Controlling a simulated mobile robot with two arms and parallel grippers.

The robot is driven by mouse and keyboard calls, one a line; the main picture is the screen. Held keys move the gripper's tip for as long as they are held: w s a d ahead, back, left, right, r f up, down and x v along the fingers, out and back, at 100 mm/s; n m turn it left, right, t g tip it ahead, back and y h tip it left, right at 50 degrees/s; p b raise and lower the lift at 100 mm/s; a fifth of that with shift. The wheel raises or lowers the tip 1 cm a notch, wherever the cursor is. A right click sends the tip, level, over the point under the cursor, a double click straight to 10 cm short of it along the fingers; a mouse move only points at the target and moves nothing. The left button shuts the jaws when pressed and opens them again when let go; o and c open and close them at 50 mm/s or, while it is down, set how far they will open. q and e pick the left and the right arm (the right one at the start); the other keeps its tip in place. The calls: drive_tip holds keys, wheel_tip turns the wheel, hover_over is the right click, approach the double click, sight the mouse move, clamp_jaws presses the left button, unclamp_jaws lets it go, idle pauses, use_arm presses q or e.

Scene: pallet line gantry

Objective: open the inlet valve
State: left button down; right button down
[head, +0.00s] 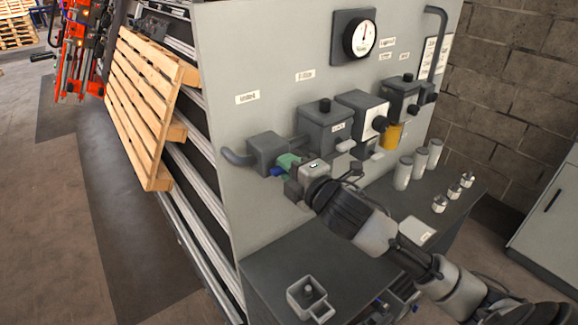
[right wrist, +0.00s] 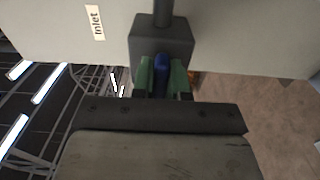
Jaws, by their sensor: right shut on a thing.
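The inlet valve is a dark grey block (head: 266,153) on the panel, below a white label (head: 247,97) that reads "Inlet" in the right wrist view (right wrist: 98,23). A blue lever (head: 278,172) comes out of it. My right gripper (head: 287,163) is shut on this lever, with its green-padded fingers on either side of it. In the right wrist view the blue lever (right wrist: 162,75) stands between the two green pads, against the valve block (right wrist: 162,42). Much of the lever is hidden by the fingers. My left gripper is not in view.
Right of the valve are the filter block (head: 326,128), another grey unit (head: 362,115) and a yellow-bottomed part (head: 392,136). A round gauge (head: 360,38) sits above. The dark shelf (head: 275,265) below holds canisters (head: 403,173), small fittings (head: 439,204) and a square cup (head: 309,298).

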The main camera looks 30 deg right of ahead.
drive_tip(key=c, duration=1.1)
unclamp_jaws()
drive_tip(key=shift+w, duration=0.1)
drive_tip(key=shift+s+f, duration=0.15)
drive_tip(key=shift+s, duration=0.35)
drive_tip(key=shift+s+d+b, duration=0.2)
drive_tip(key=shift+s+b, duration=0.15)
drive_tip(key=shift+s, duration=1.25)
drive_tip(key=shift+s+d+b, duration=0.25)
drive_tip(key=shift+s+b, duration=0.05)
drive_tip(key=shift+s, duration=1.35)
drive_tip(key=shift+s+d+b, duration=0.2)
drive_tip(key=shift+s+b, duration=0.15)
drive_tip(key=shift+s, duration=1.25)
